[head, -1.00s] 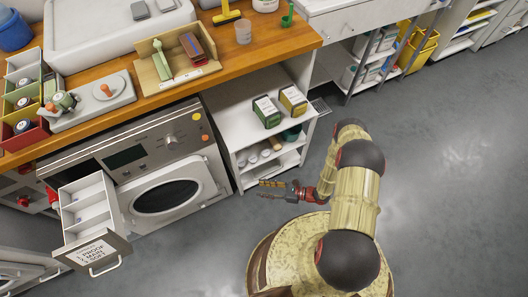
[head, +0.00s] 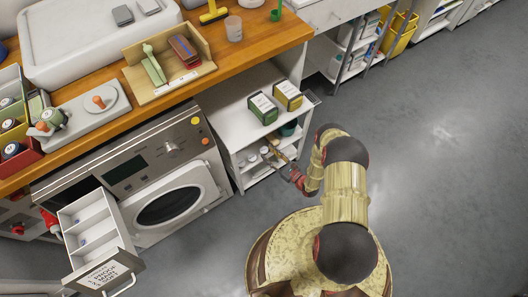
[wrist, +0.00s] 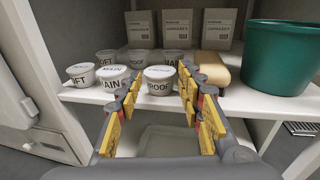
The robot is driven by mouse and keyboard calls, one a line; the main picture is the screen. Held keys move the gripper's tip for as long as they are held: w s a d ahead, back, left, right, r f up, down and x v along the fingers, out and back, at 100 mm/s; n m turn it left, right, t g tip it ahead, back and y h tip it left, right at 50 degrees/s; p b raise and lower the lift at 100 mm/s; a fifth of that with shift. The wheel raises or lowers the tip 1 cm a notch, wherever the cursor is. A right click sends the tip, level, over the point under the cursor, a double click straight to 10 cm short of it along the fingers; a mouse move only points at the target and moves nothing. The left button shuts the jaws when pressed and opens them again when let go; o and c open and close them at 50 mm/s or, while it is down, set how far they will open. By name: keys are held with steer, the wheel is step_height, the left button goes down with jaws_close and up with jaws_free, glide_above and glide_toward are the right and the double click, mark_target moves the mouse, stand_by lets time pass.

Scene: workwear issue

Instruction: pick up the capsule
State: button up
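Several small white lidded capsules stand on the lower shelf.
Grey boxes (wrist: 177,28) stand behind the capsules. A tan rounded object (wrist: 213,66) and a green pot (wrist: 281,56) are to the right. The shelf unit's left wall (wrist: 38,60) is close. Two boxes (head: 263,108) stand on the shelf above. An open drawer (head: 97,232) juts out left.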

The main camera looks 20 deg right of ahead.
mark_target(267, 153)
steer(key=shift+b+x, duration=0.45)
steer(key=shift+x, duration=1.5)
steer(key=shift+c, duration=0.9)
steer(key=c, duration=0.6)
steer(key=shift+o, duration=0.2)
